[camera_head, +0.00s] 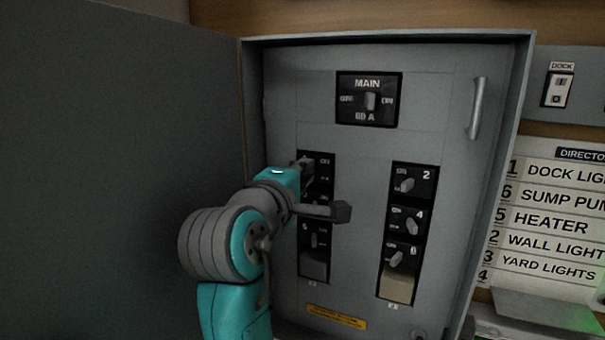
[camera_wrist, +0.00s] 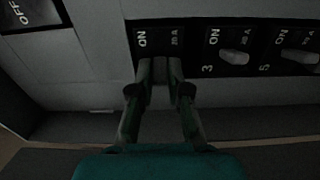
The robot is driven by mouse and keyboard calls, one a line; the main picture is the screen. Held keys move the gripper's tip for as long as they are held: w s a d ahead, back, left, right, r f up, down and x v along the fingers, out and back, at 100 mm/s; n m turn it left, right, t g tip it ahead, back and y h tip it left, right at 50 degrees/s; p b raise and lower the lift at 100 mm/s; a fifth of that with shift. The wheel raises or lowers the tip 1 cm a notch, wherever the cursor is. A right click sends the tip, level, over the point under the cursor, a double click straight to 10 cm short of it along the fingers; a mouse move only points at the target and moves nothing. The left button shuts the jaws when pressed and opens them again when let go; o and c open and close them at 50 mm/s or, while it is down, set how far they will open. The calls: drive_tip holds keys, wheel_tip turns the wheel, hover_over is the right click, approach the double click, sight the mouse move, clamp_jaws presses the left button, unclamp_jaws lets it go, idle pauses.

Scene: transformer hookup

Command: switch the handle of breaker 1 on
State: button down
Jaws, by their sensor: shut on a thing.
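Breaker 1 is the top breaker of the left column on the grey panel. Its black plate (camera_head: 324,160) shows beside my gripper (camera_head: 304,166). In the wrist view the plate of breaker 1 (camera_wrist: 158,37) shows ON and a rating mark. My gripper (camera_wrist: 160,72) reaches over its lower part with the fingers close together, shut on the handle of breaker 1.
Breaker 3 (camera_wrist: 235,57) and breaker 5 (camera_wrist: 299,57) sit close beside my fingers. The right column holds breakers 2 (camera_head: 407,185), 4 (camera_head: 412,225) and 6 (camera_head: 397,258). The MAIN switch (camera_head: 370,101) is above. The open panel door (camera_head: 120,150) stands left of my arm.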

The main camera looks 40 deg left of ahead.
drive_tip(key=shift+d+n+y, duration=0.15)
drive_tip(key=shift+n+y, duration=0.15)
drive_tip(key=shift+y, duration=0.1)
drive_tip(key=n+g+y, duration=0.1)
drive_tip(key=d+n+g+y, duration=0.1)
drive_tip(key=y, duration=0.1)
drive_tip(key=shift+w, duration=0.15)
drive_tip(key=shift+w+d+n+g+y, duration=0.1)
drive_tip(key=shift+d+n+g+y, duration=0.15)
drive_tip(key=shift+n+g+y, duration=0.85)
drive_tip(key=shift+w+d+n+g+y, duration=0.1)
drive_tip(key=shift+d+n+g+y, duration=0.1)
drive_tip(key=shift+n+g+y, duration=0.85)
drive_tip(key=shift+t+y, duration=0.25)
drive_tip(key=shift+y, duration=0.1)
drive_tip(key=c, duration=1.1)
unclamp_jaws()
